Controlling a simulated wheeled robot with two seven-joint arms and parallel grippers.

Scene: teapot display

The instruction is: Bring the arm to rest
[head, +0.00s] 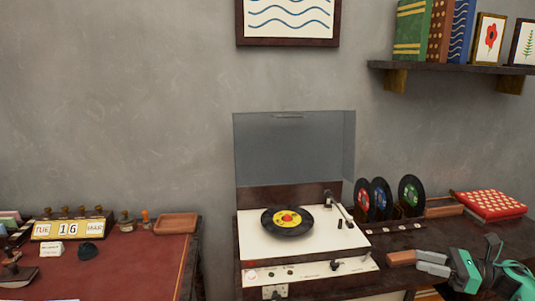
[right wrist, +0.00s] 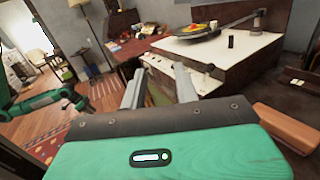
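The record player (head: 258,228) stands with its clear lid up and a black record with a yellow label (head: 288,220) on its platter. Its tonearm (head: 341,208) lies along the right side of the deck, apart from the record. In the right wrist view the deck (right wrist: 215,50) and record (right wrist: 195,32) show beyond my fingers. My right gripper (head: 418,262) is in front and to the right of the player, apart from it. Its fingers (right wrist: 160,85) are spread and hold nothing. My left gripper (right wrist: 76,99) shows small at the left; its fingers are unclear.
A brown wooden block (head: 401,258) lies close to my right gripper. Upright records (head: 380,198) in a rack and a red patterned stack (head: 490,205) stand right of the player. A red-topped desk (head: 140,262) with a calendar (head: 68,229) is at the left.

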